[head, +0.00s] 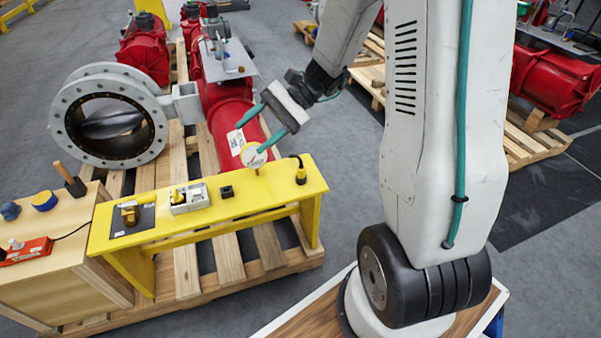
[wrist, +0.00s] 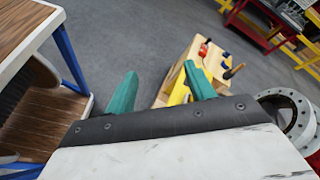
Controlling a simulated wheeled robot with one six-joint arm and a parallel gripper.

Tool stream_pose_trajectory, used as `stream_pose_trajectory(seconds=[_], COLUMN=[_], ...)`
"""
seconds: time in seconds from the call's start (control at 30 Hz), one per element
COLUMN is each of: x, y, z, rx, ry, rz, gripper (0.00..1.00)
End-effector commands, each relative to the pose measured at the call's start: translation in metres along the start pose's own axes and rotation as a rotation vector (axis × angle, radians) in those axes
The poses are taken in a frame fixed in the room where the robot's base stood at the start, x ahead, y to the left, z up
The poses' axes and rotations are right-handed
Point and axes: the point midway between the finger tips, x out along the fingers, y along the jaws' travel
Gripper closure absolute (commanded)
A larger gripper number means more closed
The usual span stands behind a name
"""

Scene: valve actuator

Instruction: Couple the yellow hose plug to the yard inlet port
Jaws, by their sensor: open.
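A yellow plug (head: 301,176) with a short black hose or cable at its top stands upright at the right end of the yellow bench (head: 270,189).
A grey box with a yellow knob (head: 190,198) and a dark plate with a brass fitting (head: 130,213) sit on the bench. A wooden cabinet (head: 60,275) adjoins it at left. The flanged valve (head: 108,122) and red actuator (head: 226,110) stand behind on a pallet.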

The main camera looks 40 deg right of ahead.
Motion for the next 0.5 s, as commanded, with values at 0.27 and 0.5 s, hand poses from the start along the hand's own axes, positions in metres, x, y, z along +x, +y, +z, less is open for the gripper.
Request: stream_pose_trajectory(seconds=[0.27, 0.5], x=[-0.031, -0.062], y=[0.005, 0.064], z=[-0.143, -0.270], rx=[0.314, 0.555], ry=[-0.075, -0.062], rz=[-0.477, -0.896], gripper=[0.46, 0.46])
